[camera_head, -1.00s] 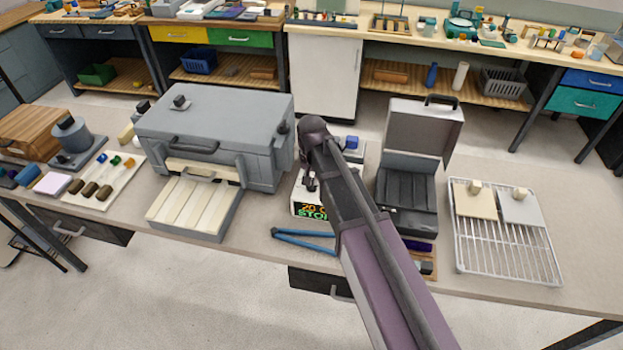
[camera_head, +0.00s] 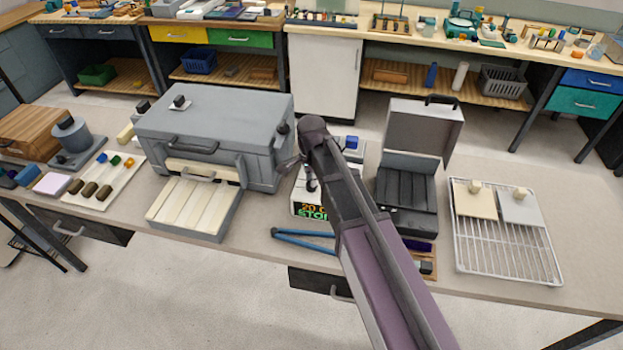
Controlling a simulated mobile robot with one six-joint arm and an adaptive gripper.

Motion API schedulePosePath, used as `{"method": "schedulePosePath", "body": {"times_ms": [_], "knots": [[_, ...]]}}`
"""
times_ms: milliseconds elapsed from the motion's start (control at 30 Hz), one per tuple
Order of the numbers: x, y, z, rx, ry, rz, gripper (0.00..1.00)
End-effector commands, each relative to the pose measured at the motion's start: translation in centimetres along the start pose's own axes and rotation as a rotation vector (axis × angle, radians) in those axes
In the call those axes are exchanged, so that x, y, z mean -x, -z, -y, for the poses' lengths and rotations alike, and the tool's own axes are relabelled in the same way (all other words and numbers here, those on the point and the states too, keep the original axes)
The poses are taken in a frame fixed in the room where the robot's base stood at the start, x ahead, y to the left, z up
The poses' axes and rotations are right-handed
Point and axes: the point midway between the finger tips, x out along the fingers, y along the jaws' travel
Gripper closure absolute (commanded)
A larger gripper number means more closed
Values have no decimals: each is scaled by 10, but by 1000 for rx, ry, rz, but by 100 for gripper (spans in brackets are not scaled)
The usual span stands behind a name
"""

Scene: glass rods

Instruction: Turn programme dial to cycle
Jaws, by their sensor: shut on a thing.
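A small white control box (camera_head: 299,196) stands on the bench in the middle of the camera_head view. Its front display (camera_head: 312,212) shows orange "20" text above green lettering that looks like "STAR". My gripper (camera_head: 311,184) points down at the top of this box, partly hidden by my own arm. It is shut, seemingly on the programme dial, which I cannot see clearly between the dark fingers. A dark part of my wrist sticks out to the left, towards the grey furnace (camera_head: 215,125).
A tray of cream bars (camera_head: 190,206) juts out from the furnace front. Blue tongs (camera_head: 303,240) lie in front of the control box. An open grey case (camera_head: 425,130) stands close on the right, with a wire rack (camera_head: 507,262) beyond it.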

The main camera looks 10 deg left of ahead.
Motion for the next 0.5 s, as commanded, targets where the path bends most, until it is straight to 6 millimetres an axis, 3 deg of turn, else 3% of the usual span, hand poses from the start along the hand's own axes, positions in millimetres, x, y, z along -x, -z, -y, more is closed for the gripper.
{"method": "schedulePosePath", "body": {"times_ms": [500], "knots": [[0, -2, -1, -75, -3, 5, 100]]}}
